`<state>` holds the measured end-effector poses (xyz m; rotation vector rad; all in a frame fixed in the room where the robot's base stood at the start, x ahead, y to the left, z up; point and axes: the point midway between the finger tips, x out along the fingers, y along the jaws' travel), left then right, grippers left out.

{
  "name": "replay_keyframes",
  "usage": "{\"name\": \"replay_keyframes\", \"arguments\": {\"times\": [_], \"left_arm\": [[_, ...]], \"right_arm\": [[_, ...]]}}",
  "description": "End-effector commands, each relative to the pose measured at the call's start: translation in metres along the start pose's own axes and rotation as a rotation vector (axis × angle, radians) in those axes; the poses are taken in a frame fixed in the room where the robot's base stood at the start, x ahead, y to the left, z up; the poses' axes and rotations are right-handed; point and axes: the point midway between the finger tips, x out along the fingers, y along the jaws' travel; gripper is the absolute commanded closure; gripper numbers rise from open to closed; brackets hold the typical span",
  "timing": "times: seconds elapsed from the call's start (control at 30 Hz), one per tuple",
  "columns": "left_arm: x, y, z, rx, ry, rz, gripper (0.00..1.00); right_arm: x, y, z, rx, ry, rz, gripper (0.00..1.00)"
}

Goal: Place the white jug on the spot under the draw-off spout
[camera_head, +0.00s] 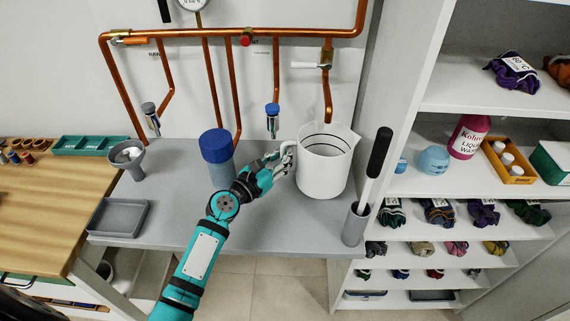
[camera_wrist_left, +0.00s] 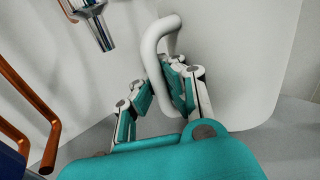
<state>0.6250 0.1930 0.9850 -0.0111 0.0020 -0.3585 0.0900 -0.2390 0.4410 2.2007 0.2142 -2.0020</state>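The white jug (camera_head: 323,171) stands upright at the right part of the grey bench, its open top below the end of a copper spout (camera_head: 327,106) with a white-handled valve. Its handle points left. My left gripper (camera_head: 283,159) is at the handle. In the left wrist view, the handle (camera_wrist_left: 153,42) passes between the two fingers of my left gripper (camera_wrist_left: 160,82); whether they press on it or stand slightly apart cannot be told. The bench spot beneath the jug is hidden. My right gripper is in neither view.
A blue-capped vessel (camera_head: 217,147) stands close left of my left gripper. A grey holder (camera_head: 355,226) with a black-handled tool stands right of the jug. A grey tray (camera_head: 119,217) and a funnel (camera_head: 127,154) are at the left. Copper pipes (camera_head: 232,80) run behind.

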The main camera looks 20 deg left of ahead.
Motion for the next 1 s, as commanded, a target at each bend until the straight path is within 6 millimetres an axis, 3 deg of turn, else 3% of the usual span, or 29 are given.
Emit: {"name": "replay_keyframes", "arguments": {"times": [0.07,0.33,0.77,1.0], "left_arm": [[0.004,0.002,-0.001,0.0,-0.001,0.0,1.0],[0.005,0.003,-0.036,0.0,0.001,0.001,1.0],[0.004,0.002,-0.04,0.0,-0.001,0.001,1.0],[0.004,0.002,-0.039,0.001,0.001,0.001,0.71]], "right_arm": [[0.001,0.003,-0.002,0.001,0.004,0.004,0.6],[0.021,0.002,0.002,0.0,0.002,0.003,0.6],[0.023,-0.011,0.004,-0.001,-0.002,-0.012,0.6],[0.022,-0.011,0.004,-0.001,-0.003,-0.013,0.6]]}}
